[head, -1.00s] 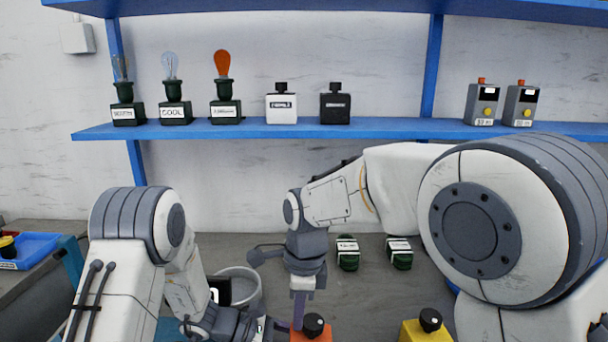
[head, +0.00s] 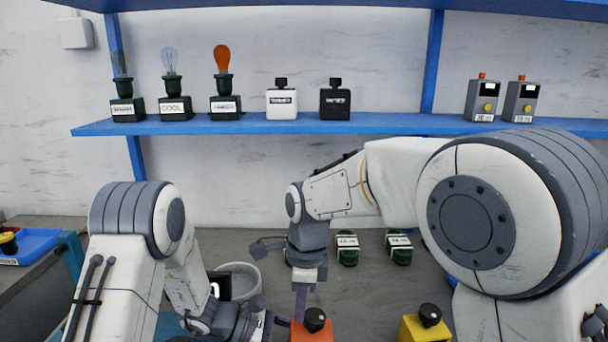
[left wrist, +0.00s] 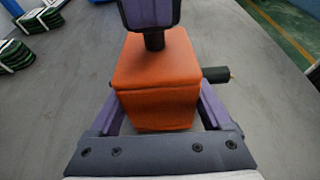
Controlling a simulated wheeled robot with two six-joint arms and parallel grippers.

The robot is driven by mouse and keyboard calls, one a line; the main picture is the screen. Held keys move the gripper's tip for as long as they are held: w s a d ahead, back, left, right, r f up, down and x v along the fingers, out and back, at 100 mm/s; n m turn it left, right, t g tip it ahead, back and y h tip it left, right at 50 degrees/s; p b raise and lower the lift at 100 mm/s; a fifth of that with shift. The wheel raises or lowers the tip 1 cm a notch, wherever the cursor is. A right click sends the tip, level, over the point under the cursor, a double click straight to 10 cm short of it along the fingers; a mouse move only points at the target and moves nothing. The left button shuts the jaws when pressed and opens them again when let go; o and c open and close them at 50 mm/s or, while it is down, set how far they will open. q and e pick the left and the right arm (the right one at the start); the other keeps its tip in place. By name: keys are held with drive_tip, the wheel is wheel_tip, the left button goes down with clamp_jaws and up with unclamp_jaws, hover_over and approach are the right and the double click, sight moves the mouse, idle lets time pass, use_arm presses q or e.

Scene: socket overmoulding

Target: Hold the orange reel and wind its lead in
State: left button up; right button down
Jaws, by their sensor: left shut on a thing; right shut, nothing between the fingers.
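The orange reel (left wrist: 155,85) is a boxy orange block in the left wrist view. It also shows at the bottom of the head view (head: 311,334), with a black knob (head: 315,319). My left gripper (left wrist: 160,108) is shut on it, with purple fingers along both sides. A black cylinder with a light tip (left wrist: 216,75) sticks out at the right of the reel. My right gripper (head: 299,308) is shut and points down over the reel. In the left wrist view a black piece stands between the right gripper (left wrist: 150,15) and the reel's top; I cannot tell whether they touch.
A yellow block with a black knob (head: 426,328) stands to the right. Green bundles (head: 347,249) lie behind on the grey bench, and a grey round container (head: 240,280) stands behind my left arm. A blue shelf (head: 390,125) carries lamps, bottles and boxes.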

use_arm(q)
drive_tip(key=shift+s+a+f, duration=0.1)
drive_tip(key=shift+f, duration=0.1)
use_arm(e)
drive_tip(key=shift+w+d+f, duration=0.15)
drive_tip(key=shift+w+d, duration=0.1)
drive_tip(key=shift+w, duration=0.1)
drive_tip(key=shift+a, duration=0.1)
drive_tip(key=shift+a, duration=0.3)
drive_tip(key=shift+w+r, duration=0.1)
drive_tip(key=shift+r, duration=0.1)
use_arm(q)
drive_tip(key=shift+r, duration=0.1)
use_arm(e)
wheel_tip(320, 180, up, 6)
drive_tip(key=shift+d+f, duration=0.1)
use_arm(q)
drive_tip(key=o, duration=1.1)
drive_tip(key=shift+o, duration=0.2)
